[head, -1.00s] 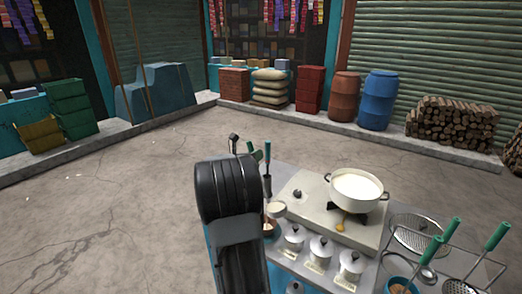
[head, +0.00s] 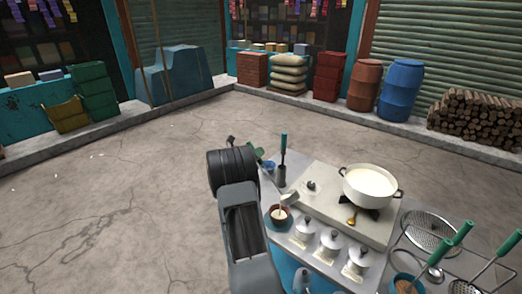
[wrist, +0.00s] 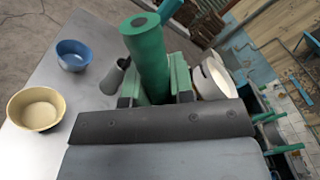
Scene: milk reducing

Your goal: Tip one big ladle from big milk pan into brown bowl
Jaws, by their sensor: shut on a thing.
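My gripper (wrist: 155,88) is shut on the green handle (wrist: 148,55) of the big ladle, seen close in the wrist view. In the head view my arm hides most of the gripper. The ladle's metal cup (head: 289,198) is tilted over the brown bowl (head: 270,224), and a thin pale stream falls from it into the bowl. The big milk pan (head: 369,188), white with two dark handles and full of milk, stands to the right on the stove; its white side also shows in the wrist view (wrist: 213,82).
Another green-handled tool (head: 284,143) stands in a grey holder behind the bowl. A blue bowl (wrist: 73,55) and a yellow bowl (wrist: 38,108) sit on the metal top. A rack with strainers (head: 430,232) is at right.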

